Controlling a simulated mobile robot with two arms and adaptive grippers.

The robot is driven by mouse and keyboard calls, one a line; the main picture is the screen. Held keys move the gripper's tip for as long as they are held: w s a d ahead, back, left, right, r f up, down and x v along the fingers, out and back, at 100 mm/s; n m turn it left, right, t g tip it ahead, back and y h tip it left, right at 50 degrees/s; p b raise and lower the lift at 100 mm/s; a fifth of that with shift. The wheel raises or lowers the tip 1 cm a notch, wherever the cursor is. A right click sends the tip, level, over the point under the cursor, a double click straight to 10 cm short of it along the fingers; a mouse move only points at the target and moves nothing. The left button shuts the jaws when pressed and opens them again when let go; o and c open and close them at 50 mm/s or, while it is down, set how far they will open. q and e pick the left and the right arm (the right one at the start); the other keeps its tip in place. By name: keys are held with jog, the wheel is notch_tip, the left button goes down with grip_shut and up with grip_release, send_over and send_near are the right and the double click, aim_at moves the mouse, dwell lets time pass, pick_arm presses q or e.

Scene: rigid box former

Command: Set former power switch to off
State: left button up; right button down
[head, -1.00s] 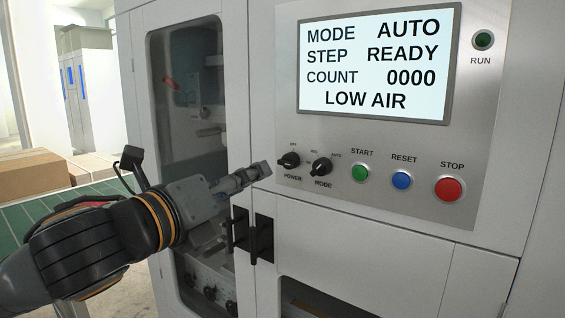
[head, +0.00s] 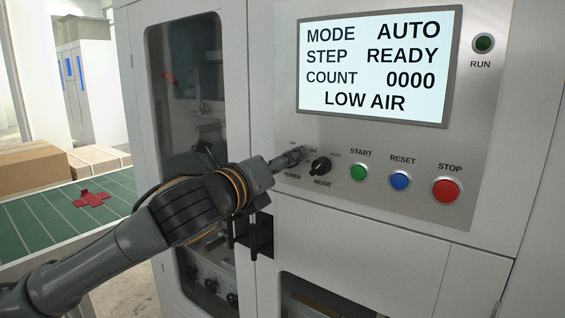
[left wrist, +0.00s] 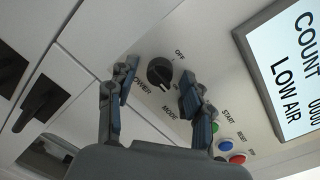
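The power switch (left wrist: 160,72), a black rotary knob, shows between my fingers in the left wrist view, with the OFF label above it and the POWER label below left. My left gripper (left wrist: 158,76) is open, one finger on each side of the knob; I cannot tell whether they touch it. In the head view my left gripper (head: 298,155) is at the panel's lower left and hides the power switch. My right gripper is not in view.
The mode knob (head: 320,166) sits just right of my gripper. Further right are the green START (head: 358,172), blue RESET (head: 400,181) and red STOP (head: 446,190) buttons. The screen (head: 378,65) above reads AUTO, READY, LOW AIR. Black door handles (head: 252,235) lie below my gripper.

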pick_arm(q)
grip_shut()
jog(key=shift+w+a+r+n+g+h+p, duration=0.1)
jog(key=shift+n+g+p, duration=0.1)
jog(key=shift+n+p, duration=2.2)
jog(key=shift+s+f+n+g+h+p, duration=0.15)
jog(key=shift+n+p, duration=1.35)
jog(key=shift+n, duration=1.75)
jog(key=shift+w+a+r+n+g+h+p, duration=0.15)
jog(key=shift+n+g+p, duration=0.1)
jog(key=shift+n+p, duration=2.15)
jog(key=shift+d+n+b, duration=0.1)
jog(key=shift+n+b, duration=0.3)
jog(key=shift+n, duration=0.25)
jog(key=shift+o, duration=0.6)
grip_release()
